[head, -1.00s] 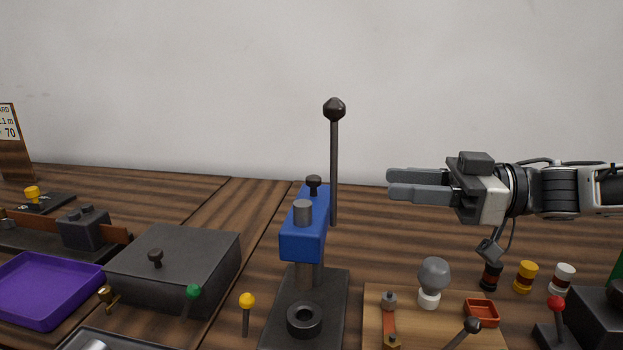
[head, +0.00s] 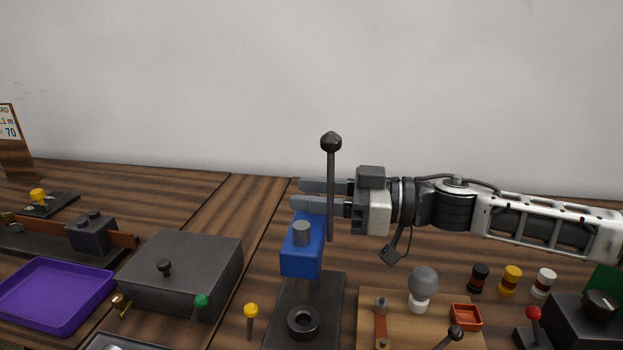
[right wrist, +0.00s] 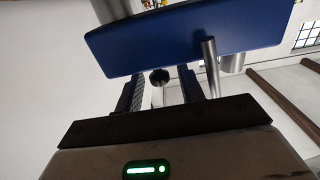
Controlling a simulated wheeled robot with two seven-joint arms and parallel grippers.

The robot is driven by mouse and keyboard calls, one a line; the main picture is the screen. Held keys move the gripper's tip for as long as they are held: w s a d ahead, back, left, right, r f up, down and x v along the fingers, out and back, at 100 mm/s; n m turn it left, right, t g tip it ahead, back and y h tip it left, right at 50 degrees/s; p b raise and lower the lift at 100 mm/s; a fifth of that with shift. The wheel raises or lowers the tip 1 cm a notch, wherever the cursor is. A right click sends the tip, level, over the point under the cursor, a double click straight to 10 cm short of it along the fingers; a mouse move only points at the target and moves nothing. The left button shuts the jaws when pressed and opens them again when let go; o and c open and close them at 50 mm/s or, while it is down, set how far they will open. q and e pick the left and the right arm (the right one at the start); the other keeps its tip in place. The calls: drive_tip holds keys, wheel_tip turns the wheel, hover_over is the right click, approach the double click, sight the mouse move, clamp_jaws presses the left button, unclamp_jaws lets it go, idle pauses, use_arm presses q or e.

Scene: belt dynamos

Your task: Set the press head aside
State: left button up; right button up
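The blue press head (head: 302,250) sits on the column of the dark press stand (head: 322,300) in the middle of the head view. A tall lever with a dark ball (head: 331,142) rises at its right side. My right gripper (head: 297,194) reaches in from the right, level, at the top of the press head, with a gap between its fingers. In the right wrist view a dark round knob (right wrist: 160,77) shows between the two fingers, and the blue head (right wrist: 190,38) fills the upper part. I cannot tell whether the fingers touch the knob. My left gripper is out of view.
A grey lidded box (head: 185,270) and a purple tray (head: 55,292) stand to the left. A wooden board (head: 400,335) with a grey-topped bulb (head: 423,283) and a red dish (head: 466,316) lies to the right. Table behind the grey box is clear.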

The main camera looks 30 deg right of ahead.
drive_tip(key=shift+w+a, duration=0.15)
drive_tip(key=shift+a, duration=0.05)
clamp_jaws()
